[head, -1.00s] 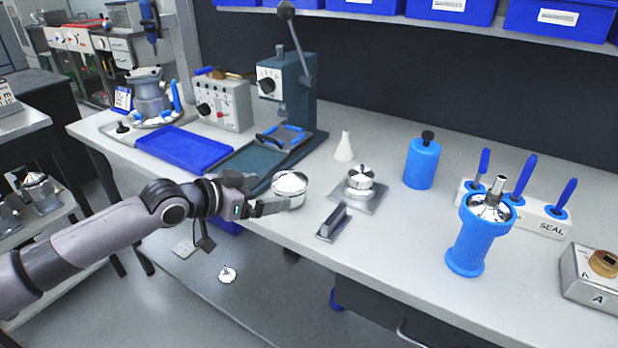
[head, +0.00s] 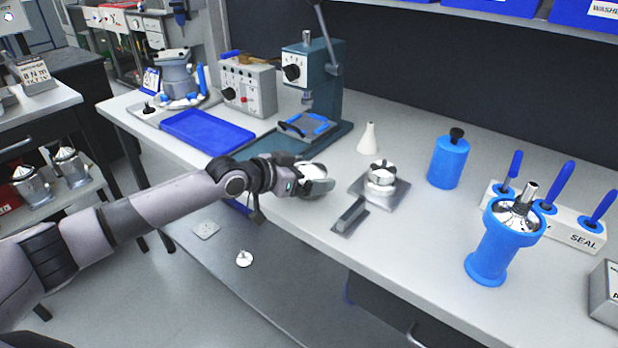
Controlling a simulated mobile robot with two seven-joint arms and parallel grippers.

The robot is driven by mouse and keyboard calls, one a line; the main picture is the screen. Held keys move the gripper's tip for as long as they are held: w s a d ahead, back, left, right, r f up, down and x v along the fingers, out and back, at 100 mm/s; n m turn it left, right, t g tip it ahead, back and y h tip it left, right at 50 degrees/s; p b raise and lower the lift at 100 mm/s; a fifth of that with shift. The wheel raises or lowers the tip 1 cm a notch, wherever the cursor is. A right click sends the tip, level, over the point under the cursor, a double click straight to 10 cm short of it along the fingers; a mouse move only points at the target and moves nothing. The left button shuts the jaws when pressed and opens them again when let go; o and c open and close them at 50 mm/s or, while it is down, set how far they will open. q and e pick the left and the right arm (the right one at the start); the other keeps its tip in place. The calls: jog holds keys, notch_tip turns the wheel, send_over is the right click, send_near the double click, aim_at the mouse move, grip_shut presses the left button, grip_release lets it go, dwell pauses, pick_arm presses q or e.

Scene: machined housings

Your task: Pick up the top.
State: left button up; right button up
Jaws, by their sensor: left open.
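A round silver domed part (head: 314,169), which looks like the top, sits near the front edge of the workbench. My left gripper (head: 322,186) is at this part, with its fingers in front of it and partly hiding it. The gripper is open; I cannot tell whether the fingers touch the metal. My right gripper is not in view.
A silver round part (head: 381,176) sits on a grey plate just right, with a grey block (head: 350,217) in front. A press (head: 318,85) rises behind.

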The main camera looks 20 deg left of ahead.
pick_arm(q)
jog(key=shift+w+d+f, duration=0.3)
jog(key=shift+w+d, duration=0.1)
jog(key=shift+w, duration=0.15)
jog(key=c, duration=0.8)
jog(key=shift+c, duration=0.7)
jog(key=shift+r, duration=0.15)
